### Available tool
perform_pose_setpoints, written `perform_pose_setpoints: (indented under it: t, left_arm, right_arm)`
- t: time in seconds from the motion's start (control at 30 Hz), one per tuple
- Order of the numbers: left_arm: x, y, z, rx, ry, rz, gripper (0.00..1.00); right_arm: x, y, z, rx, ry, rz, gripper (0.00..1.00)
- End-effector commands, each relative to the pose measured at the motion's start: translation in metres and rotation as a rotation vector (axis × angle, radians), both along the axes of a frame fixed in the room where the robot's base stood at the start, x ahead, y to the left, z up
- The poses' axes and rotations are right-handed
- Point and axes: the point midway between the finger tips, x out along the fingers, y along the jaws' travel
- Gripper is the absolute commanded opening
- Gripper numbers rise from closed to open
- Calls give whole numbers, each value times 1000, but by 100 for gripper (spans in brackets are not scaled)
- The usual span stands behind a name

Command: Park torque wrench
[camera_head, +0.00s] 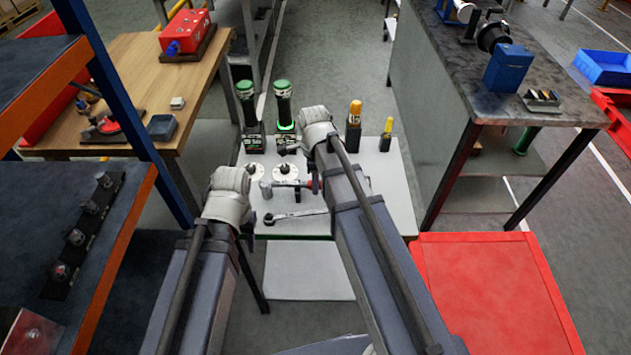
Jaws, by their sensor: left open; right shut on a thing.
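A white-topped table (390,168) stands ahead of me. A grey bar-shaped tool with a red end (292,185), which looks like the torque wrench, shows above the tabletop beside my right arm. My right gripper (290,149) is shut on it, though the grip is mostly hidden by my arm. A chrome ratchet-like tool (296,215) lies near the table's front edge. My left gripper (248,235) is open and empty at the table's front left corner, partly hidden by its wrist.
Two green-topped dark tools (284,102) (246,102) and two yellow-topped ones (354,125) (387,133) stand along the back. Round white discs (286,170) lie in front. A blue-orange rack (120,240), a steel bench (430,90) and a red surface (495,290) flank the table.

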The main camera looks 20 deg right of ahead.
Motion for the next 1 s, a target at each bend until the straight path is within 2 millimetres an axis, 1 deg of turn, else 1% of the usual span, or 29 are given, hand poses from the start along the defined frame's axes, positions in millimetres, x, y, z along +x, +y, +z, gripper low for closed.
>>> perform_pose_setpoints:
  t: [0.13, 0.17, 0.47, 0.77, 0.87, 1.0]
  left_arm:
    - [0, 0, -4, 0, 0, 0, 50]
    - [0, 0, -3, 0, 0, 0, 50]
    - [0, 0, -3, 0, 0, 0, 50]
    - [0, 0, -2, 0, 0, 0, 50]
    - [0, 0, 2, 0, 0, 0, 50]
    - [0, 0, 12, 0, 0, 0, 50]
  right_arm:
    - [0, 0, -3, 0, 0, 0, 0]
    - [0, 0, -3, 0, 0, 0, 34]
    - [0, 0, -3, 0, 0, 0, 68]
    - [0, 0, -2, 0, 0, 0, 68]
    - [0, 0, 2, 0, 0, 0, 68]
    - [0, 0, 12, 0, 0, 0, 68]
